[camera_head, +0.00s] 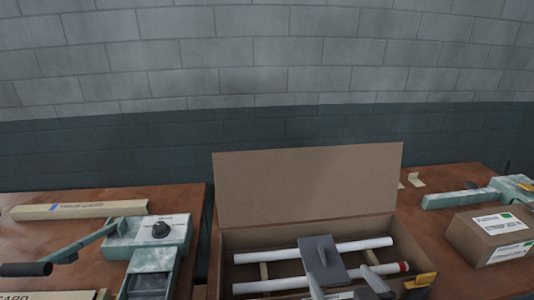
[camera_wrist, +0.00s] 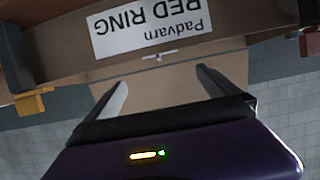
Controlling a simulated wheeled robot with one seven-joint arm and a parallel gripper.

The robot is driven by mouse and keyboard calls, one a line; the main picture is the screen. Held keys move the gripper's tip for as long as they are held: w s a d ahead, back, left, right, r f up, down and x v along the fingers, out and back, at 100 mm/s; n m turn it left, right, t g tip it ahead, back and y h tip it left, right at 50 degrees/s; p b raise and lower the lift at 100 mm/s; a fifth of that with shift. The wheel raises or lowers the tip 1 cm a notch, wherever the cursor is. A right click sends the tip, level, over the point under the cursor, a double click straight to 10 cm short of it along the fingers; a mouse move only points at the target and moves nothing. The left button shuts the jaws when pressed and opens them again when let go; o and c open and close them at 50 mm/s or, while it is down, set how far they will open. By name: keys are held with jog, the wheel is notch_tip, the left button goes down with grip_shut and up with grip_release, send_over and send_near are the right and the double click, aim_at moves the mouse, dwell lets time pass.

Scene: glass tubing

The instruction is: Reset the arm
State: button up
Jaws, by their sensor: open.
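My gripper (camera_head: 345,284) shows at the bottom of the head view, with its two fingers apart in front of the open cardboard box (camera_head: 308,185). In the wrist view my gripper (camera_wrist: 163,84) is open, with nothing between the fingers. Beyond the fingertips is a cardboard face with a white label (camera_wrist: 150,22) reading "Padvarn RED RING", upside down. I cannot tell whether the fingertips touch anything. The lower part of my arm is out of the head view.
White tubes (camera_head: 355,246) and a grey handled plate (camera_head: 321,260) are in the open box. A yellow piece (camera_head: 421,281) is at its right front. A green-grey lever device (camera_head: 147,236) stands left, a closed labelled carton (camera_head: 492,233) right. Air above the box is clear.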

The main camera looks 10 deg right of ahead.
jog(key=r, duration=0.1)
jog(key=r+t, duration=0.1)
jog(key=r, duration=0.1)
jog(key=shift+w+r+t, duration=0.3)
jog(key=shift+r+t, duration=0.05)
jog(key=shift+t, duration=0.05)
jog(key=s+f, duration=0.3)
jog(key=s, duration=1.3)
jog(key=s+f, duration=0.3)
jog(key=s, duration=1.4)
jog(key=shift+s+g, duration=0.25)
jog(key=shift+g, duration=0.15)
